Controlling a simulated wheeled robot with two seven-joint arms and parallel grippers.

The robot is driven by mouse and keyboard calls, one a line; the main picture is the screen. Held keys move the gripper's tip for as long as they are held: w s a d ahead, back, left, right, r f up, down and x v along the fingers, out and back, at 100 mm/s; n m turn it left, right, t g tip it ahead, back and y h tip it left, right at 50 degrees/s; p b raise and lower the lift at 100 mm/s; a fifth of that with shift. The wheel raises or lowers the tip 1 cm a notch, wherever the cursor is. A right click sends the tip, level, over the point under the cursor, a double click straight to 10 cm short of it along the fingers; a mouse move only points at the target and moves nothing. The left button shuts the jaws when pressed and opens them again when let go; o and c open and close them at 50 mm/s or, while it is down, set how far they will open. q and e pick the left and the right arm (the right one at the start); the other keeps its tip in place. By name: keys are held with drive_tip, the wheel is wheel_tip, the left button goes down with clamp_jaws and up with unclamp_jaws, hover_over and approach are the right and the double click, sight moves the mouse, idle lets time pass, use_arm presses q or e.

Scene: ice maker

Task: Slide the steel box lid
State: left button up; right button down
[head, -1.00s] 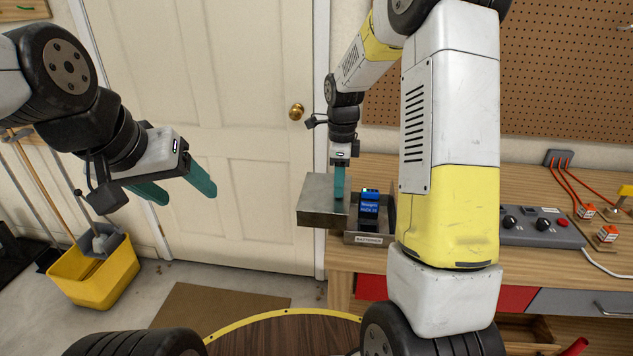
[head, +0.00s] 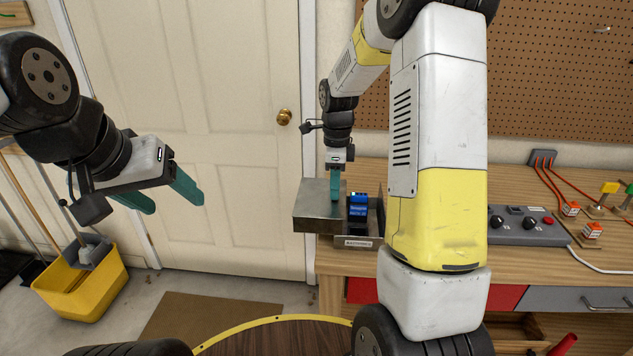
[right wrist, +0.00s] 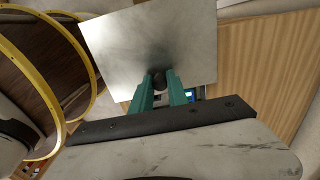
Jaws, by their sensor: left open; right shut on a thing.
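The steel lid (head: 312,212) is a flat grey metal plate at the left end of the bench, reaching out past its left edge. The open steel box (head: 352,242), with a label on its front, stands to the lid's right with blue packs (head: 358,205) inside. My right gripper (head: 335,197) points down and is shut on the lid's dark knob (right wrist: 159,80), seen between the fingers in the right wrist view. Part of the box is hidden behind my right arm. My left gripper (head: 170,195) is open and empty in front of the door, away from the box.
The wooden bench (head: 540,262) carries a grey control panel (head: 522,225) with knobs and red cables to the right. A white door (head: 190,120) is behind. A yellow mop bucket (head: 82,285) stands on the floor at left.

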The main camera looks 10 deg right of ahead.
drive_tip(key=s+d, duration=0.2)
drive_tip(key=d, duration=0.7)
drive_tip(key=shift+s+d, duration=0.35)
drive_tip(key=shift+d, duration=0.05)
drive_tip(key=c, duration=1.3)
unclamp_jaws()
drive_tip(key=shift+r, duration=0.15)
wheel_tip(320, 180, up, 7)
drive_tip(key=shift+f, duration=0.15)
drive_tip(key=shift+s, duration=0.1)
